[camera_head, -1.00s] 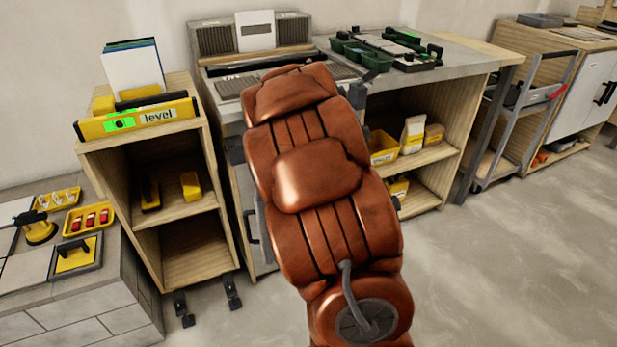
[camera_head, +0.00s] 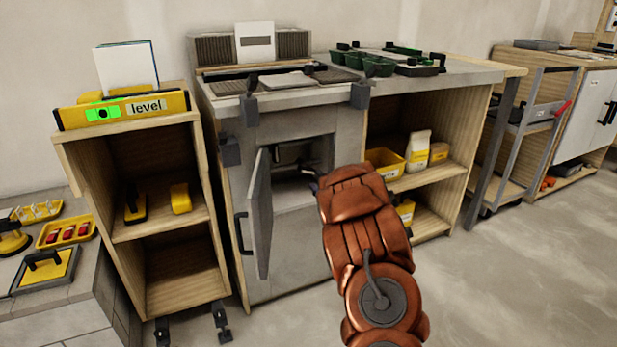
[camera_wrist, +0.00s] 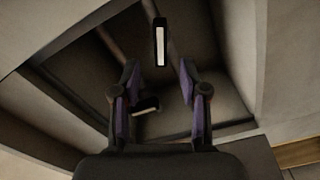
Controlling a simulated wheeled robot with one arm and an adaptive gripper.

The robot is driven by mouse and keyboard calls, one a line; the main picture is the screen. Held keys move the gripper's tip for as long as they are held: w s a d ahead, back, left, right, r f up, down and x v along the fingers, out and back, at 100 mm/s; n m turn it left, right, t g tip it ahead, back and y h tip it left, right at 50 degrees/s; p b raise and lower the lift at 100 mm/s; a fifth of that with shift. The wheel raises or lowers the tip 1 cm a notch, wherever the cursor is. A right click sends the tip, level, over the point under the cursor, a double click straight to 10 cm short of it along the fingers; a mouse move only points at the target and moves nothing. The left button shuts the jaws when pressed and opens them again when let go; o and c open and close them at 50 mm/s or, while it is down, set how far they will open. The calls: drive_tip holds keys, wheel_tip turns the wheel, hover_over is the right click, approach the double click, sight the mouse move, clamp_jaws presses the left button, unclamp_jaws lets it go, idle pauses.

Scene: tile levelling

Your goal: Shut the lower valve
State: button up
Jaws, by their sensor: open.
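Two valve handles, dark with a white stripe, show inside the open cabinet in the wrist view. One (camera_wrist: 160,45) stands upright in the picture, above and between my fingertips. The other (camera_wrist: 146,106) lies nearly level, lower in the picture, between my fingers and partly in shadow. Which one is the lower valve I cannot tell for certain. My gripper (camera_wrist: 160,78) is open, and its purple-padded fingers show no contact with either handle. In the head view, my arm hides most of the gripper at the cabinet opening.
The grey cabinet (camera_head: 285,270) has its door (camera_head: 261,215) swung open on the left. The opening's frame (camera_wrist: 241,45) stands close on the right in the wrist view. Pipes (camera_wrist: 112,42) run inside. Shelves with a yellow bin (camera_head: 383,162) are to the right. Clear floor lies front right.

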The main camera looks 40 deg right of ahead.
sight(308, 172)
drive_tip(key=b+x, duration=0.2)
drive_tip(key=x, duration=0.4)
drive_tip(key=shift+w+d+f, duration=0.1)
drive_tip(key=shift+w+d, duration=0.05)
drive_tip(key=shift+w, duration=0.05)
drive_tip(key=shift+w+d, duration=0.1)
drive_tip(key=shift+w, duration=0.25)
clamp_jaws()
